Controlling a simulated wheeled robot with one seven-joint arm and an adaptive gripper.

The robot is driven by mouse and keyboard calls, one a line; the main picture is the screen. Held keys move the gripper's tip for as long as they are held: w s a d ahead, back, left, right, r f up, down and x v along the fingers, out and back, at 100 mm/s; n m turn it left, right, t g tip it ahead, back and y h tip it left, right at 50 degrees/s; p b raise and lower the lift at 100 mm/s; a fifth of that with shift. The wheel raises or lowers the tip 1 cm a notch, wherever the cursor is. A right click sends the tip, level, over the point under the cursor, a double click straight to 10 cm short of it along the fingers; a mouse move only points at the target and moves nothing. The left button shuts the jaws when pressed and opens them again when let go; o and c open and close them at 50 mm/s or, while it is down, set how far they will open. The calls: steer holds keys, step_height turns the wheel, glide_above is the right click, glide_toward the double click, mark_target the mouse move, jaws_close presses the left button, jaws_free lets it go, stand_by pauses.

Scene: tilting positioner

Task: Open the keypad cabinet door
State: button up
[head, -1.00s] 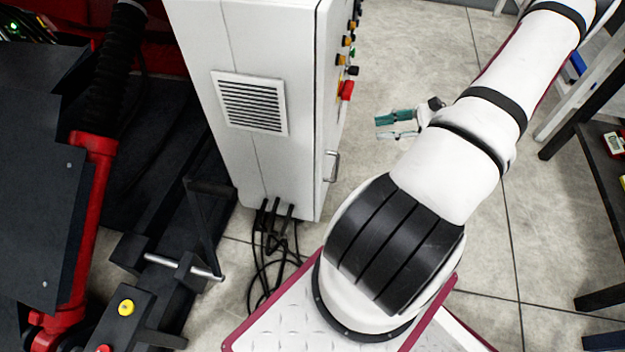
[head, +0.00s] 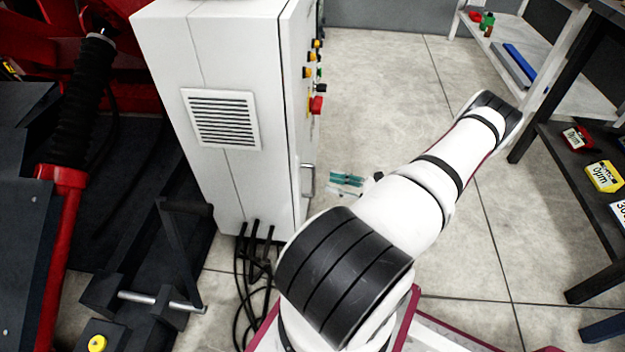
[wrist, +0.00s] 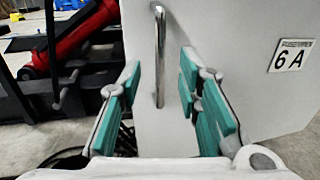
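The keypad cabinet (head: 245,175) is a tall white box left of my arm in the head view. Buttons and a red switch sit on its narrow right face, which bears a metal bar handle (head: 308,180). In the wrist view the handle (wrist: 160,55) stands upright on the white door panel (wrist: 225,60), which looks closed. My gripper (wrist: 158,100) is open, with teal pads on either side of the handle's line. The handle appears ahead of the fingertips, not gripped. In the head view my gripper (head: 346,179) is just right of the handle, partly hidden by my arm.
A sign reading "6 A" (wrist: 291,56) is on the door panel. Black cables (head: 255,260) hang from the cabinet's bottom. Red and black machinery (head: 70,180) stands at left. A dark shelf rack (head: 580,180) is at right. Open floor lies between cabinet and rack.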

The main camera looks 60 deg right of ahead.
glide_above(314, 193)
steer(key=shift+w+d+b, duration=0.25)
steer(key=shift+b, duration=0.2)
steer(key=shift+c, duration=0.2)
jaws_close()
